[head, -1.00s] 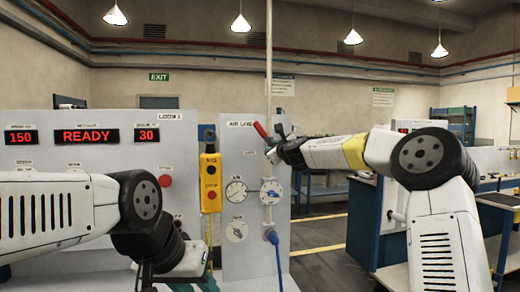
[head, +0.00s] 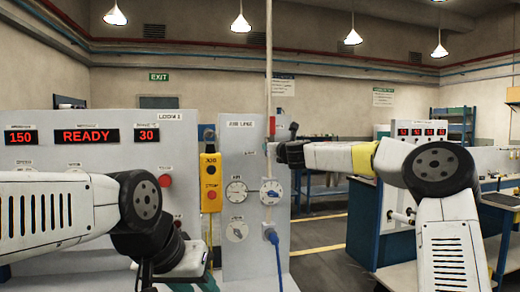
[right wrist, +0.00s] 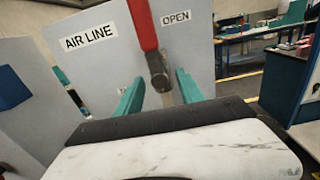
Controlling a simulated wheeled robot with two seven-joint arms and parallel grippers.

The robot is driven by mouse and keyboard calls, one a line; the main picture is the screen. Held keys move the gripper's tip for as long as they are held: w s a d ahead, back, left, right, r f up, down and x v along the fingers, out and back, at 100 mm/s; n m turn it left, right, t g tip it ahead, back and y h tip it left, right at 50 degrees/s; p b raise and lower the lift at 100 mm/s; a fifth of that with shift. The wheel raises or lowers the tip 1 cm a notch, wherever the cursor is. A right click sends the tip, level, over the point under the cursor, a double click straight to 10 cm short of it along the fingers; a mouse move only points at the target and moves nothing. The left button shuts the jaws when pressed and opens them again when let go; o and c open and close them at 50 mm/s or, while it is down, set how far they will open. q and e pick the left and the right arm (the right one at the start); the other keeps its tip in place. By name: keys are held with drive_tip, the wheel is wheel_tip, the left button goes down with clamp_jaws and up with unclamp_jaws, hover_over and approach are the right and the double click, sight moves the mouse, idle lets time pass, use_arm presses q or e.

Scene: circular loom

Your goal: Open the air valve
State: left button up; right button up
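The air valve's red lever (head: 271,126) stands nearly upright at the right edge of the grey AIR LINE panel (head: 237,260), by a thin vertical pipe. In the right wrist view the red lever (right wrist: 143,24) comes down from the top to a grey metal end (right wrist: 158,75). An OPEN label (right wrist: 176,18) is on the panel right of it. My right gripper (right wrist: 159,92) is open, its teal fingers spread on either side of the metal end, with gaps visible. My left gripper (head: 195,286) is low in the head view, mostly cut off; its fingers are unclear.
Blue benches (head: 365,225) stand to the right, with open floor between.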

drive_tip(key=v, duration=0.7)
